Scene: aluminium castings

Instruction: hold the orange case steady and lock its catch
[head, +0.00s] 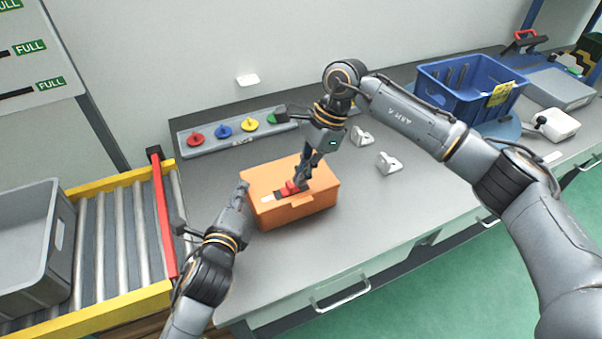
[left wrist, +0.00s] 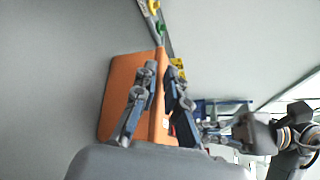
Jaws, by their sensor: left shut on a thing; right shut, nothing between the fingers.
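The orange case (head: 300,212) stands on the grey bench with its lid down; it also shows in the left wrist view (left wrist: 122,88). A red catch (head: 288,189) shows on top of the case, partly hidden by my right gripper. My left gripper (head: 243,188) is shut on the case's left edge, and in the left wrist view its fingers (left wrist: 158,72) lie on either side of the orange wall. My right gripper (head: 300,182) is shut with nothing between its fingers, pointing down at the catch. I cannot tell whether it touches the catch or whether the catch is locked.
A rail with red, blue, yellow and green knobs (head: 222,125) lies behind the case. Two small metal castings (head: 388,163) stand to its right. A blue crate (head: 455,100) is further right. A roller conveyor (head: 125,235) with a grey bin (head: 45,260) is left.

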